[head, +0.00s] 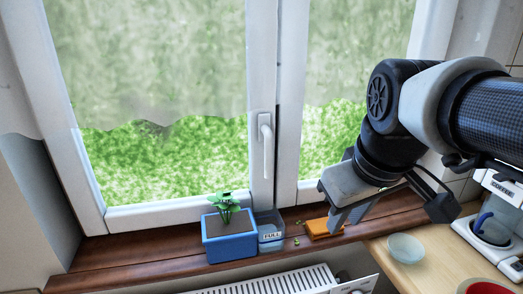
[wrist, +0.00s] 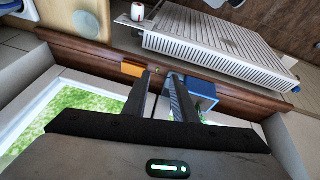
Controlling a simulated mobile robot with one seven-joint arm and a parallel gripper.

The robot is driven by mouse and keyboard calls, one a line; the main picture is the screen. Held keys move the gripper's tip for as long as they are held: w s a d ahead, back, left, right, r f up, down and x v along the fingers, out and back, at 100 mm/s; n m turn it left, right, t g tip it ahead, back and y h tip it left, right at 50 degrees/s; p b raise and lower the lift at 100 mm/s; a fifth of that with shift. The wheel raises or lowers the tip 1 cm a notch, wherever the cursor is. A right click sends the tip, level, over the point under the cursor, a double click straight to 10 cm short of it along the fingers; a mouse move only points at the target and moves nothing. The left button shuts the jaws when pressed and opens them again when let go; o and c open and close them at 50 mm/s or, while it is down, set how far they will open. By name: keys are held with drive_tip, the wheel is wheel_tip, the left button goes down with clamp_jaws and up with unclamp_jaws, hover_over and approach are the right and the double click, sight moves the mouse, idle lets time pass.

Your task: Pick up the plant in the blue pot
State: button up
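The blue pot (head: 231,248) is a square blue box with brown soil, standing upright on the wooden windowsill in the head view. A small green plant (head: 226,203) grows from it. The pot also shows in the wrist view (wrist: 204,90), just right of the fingers and partly hidden by one; the plant cannot be made out there. My gripper (head: 347,218) is to the right of the pot, over the orange block's end of the sill, and does not touch the pot. In the wrist view its two fingers (wrist: 163,80) are apart with nothing seen between them.
A blue-grey container (head: 270,238) labelled FULL stands close against the pot's right side. An orange block (head: 322,229) lies further right on the sill. The window handle (head: 266,140) juts out above. A radiator (head: 285,281) is below; a glass bowl (head: 405,249) sits on the counter.

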drive_tip(key=w+a+f+n+g+b, duration=0.2)
drive_tip(key=w+a+f+n+b, duration=0.1)
drive_tip(key=w+f+n+b, duration=0.5)
drive_tip(key=n+g+b, duration=0.2)
drive_tip(key=n+b, duration=0.4)
drive_tip(key=b, duration=0.1)
hover_over(267, 253)
drive_tip(key=w+d, duration=0.1)
drive_tip(key=d, duration=0.4)
drive_tip(key=shift+h, duration=0.3)
drive_tip(key=f, duration=0.9)
drive_tip(key=shift+w+a+f, duration=0.15)
drive_tip(key=shift+w+f, duration=0.05)
drive_tip(key=shift+f, duration=0.2)
drive_tip(key=a+f+n, duration=0.1)
drive_tip(key=f, duration=0.1)
drive_tip(key=s+a+f+n+b, duration=0.1)
drive_tip(key=a+f, duration=0.1)
drive_tip(key=f, duration=0.1)
drive_tip(key=a+f+b, duration=0.1)
drive_tip(key=f, duration=0.2)
drive_tip(key=shift+s+a+f+n+g, duration=0.1)
drive_tip(key=shift+s+a+n+g, duration=0.05)
drive_tip(key=shift+a+n+g, duration=0.2)
clamp_jaws()
